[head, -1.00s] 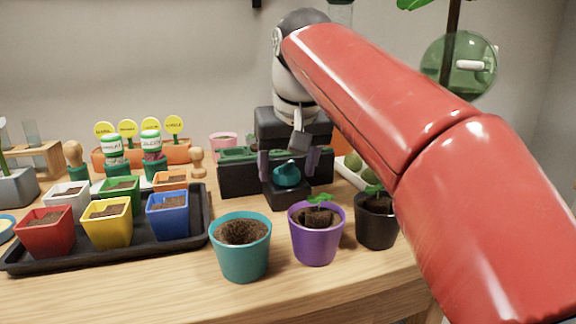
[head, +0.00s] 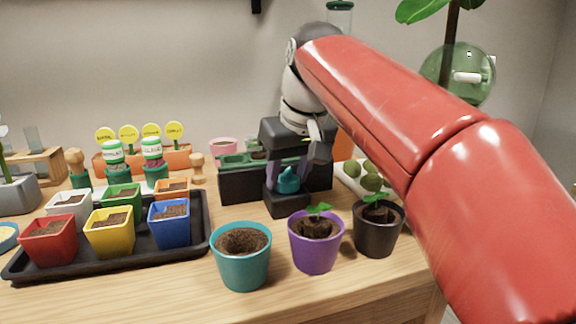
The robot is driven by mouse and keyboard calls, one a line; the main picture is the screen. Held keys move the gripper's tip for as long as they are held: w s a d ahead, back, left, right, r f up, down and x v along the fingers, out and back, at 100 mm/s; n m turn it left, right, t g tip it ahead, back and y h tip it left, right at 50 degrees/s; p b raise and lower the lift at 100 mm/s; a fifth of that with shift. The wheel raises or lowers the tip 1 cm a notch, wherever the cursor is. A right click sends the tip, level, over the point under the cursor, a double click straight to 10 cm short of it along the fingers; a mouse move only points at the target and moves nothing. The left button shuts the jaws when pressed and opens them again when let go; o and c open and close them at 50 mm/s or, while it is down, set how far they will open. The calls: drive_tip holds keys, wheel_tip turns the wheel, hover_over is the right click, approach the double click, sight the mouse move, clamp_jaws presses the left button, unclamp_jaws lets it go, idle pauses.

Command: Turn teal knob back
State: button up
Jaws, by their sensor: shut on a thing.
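The teal knob (head: 288,180) sits on the front of a small black box (head: 287,204) near the middle of the table. My gripper (head: 289,178) reaches down from above, with a finger on each side of the knob. It is shut on the knob, whose front still shows between the fingers. I cannot tell from this view how far the knob is turned.
A dark planter box (head: 238,183) stands just behind. A teal pot (head: 242,262), a purple pot (head: 315,250) and a black pot (head: 376,235) stand in front and to the right. A black tray (head: 205,225) of coloured pots lies left.

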drive_tip(key=n+y+p, duration=0.1)
drive_tip(key=n, duration=0.2)
drive_tip(key=shift+w+d+g, duration=0.15)
drive_tip(key=shift+g, duration=0.15)
drive_tip(key=shift+w+n+g+y+p, duration=0.1)
drive_tip(key=shift+n+g+y+p, duration=0.35)
drive_tip(key=shift+n, duration=1.65)
drive_tip(key=o, duration=1)
drive_tip(key=shift+c, duration=0.2)
